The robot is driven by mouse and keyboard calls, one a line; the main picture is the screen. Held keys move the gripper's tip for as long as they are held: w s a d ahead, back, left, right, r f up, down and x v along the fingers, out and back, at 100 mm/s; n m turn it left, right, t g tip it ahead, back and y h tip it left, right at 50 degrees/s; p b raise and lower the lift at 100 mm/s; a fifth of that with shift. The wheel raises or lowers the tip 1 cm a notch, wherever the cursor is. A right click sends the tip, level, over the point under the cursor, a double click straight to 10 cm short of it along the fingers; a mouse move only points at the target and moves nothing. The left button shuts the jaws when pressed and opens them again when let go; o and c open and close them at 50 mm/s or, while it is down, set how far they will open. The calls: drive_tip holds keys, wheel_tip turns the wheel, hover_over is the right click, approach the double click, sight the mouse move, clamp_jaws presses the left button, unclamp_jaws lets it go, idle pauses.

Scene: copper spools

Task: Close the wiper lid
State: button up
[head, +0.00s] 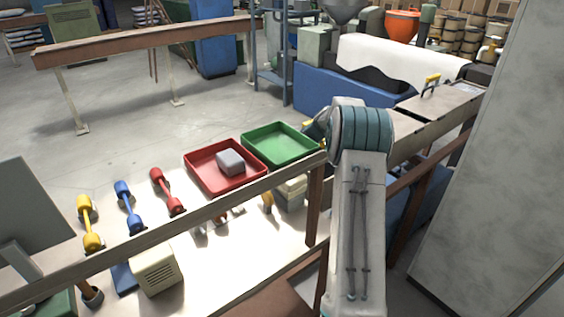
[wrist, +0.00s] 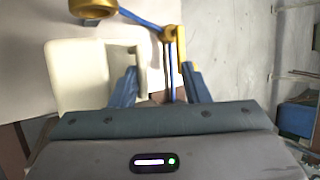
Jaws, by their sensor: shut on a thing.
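In the wrist view, a cream box-like body (wrist: 85,80), which looks like the wiper, lies left of and between my fingers. A yellow bracket (wrist: 181,45) stands beside its right edge, with a blue strand running down past it. My gripper (wrist: 160,80) has its two blue fingers on either side of this edge and bracket. It is shut on a part there that seems to be the wiper lid; the exact contact is hard to see. In the head view, my arm hides the gripper, and the wiper cannot be made out clearly.
A red tray (head: 195,183) holding a grey block (head: 231,161) and a green tray (head: 280,160) lie left of my arm. A long rail (head: 180,222) crosses in front of them. A large grey cabinet (head: 495,150) stands close on the right. A yellow ring (wrist: 93,8) shows in the wrist view.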

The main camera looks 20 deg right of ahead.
drive_tip(key=b+v, duration=0.2)
drive_tip(key=v, duration=1)
drive_tip(key=shift+d+r, duration=0.25)
drive_tip(key=shift+r, duration=0.05)
drive_tip(key=shift+s+a+f, duration=0.1)
